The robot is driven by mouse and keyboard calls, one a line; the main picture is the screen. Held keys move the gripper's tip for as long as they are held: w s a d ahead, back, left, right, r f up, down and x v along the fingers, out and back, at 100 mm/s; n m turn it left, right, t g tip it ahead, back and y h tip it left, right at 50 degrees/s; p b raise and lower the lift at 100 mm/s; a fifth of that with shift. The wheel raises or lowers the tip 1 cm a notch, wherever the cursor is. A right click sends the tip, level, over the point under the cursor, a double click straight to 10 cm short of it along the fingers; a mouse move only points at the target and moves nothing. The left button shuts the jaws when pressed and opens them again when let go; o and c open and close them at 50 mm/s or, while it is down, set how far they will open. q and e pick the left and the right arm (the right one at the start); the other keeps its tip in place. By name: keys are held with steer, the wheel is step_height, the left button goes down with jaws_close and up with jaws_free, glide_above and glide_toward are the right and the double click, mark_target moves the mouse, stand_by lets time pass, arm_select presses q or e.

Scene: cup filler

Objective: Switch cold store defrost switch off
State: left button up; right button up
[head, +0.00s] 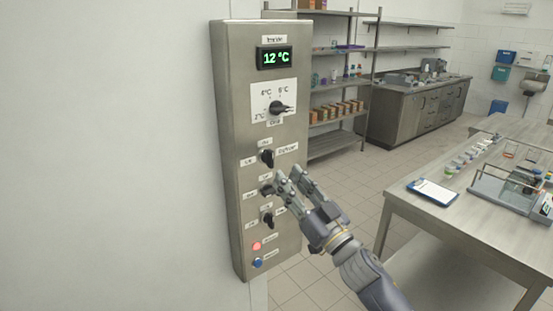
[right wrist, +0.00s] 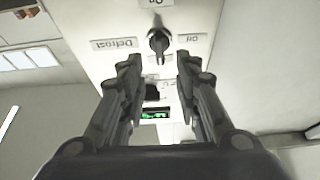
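The steel control panel (head: 231,130) is on the wall, with a green 12 °C display (head: 274,57) at its top. The defrost switch (right wrist: 158,42) is a black rotary knob, with a "Defrost" label (right wrist: 113,43) and an "Off" label (right wrist: 194,38) at its sides. Its handle looks roughly in line with the panel's height. It appears to be the upper of three black knobs (head: 267,158). My right gripper (head: 288,174) is open and empty in front of the panel. In the right wrist view its fingertips (right wrist: 158,60) lie either side of the knob, without clear contact. My left gripper is out of view.
A temperature dial (head: 280,107) sits above the knobs; a red light (head: 256,246) and a blue button (head: 257,263) sit below. A steel table (head: 410,212) with a clipboard (head: 433,191) stands right. Shelves (head: 335,85) stand behind. Floor between is clear.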

mark_target(273, 159)
steer(key=p+x, duration=0.1)
steer(key=x, duration=0.5)
steer(key=shift+w+a, duration=0.15)
steer(key=shift+w, duration=0.05)
steer(key=shift+c, duration=0.6)
jaws_close()
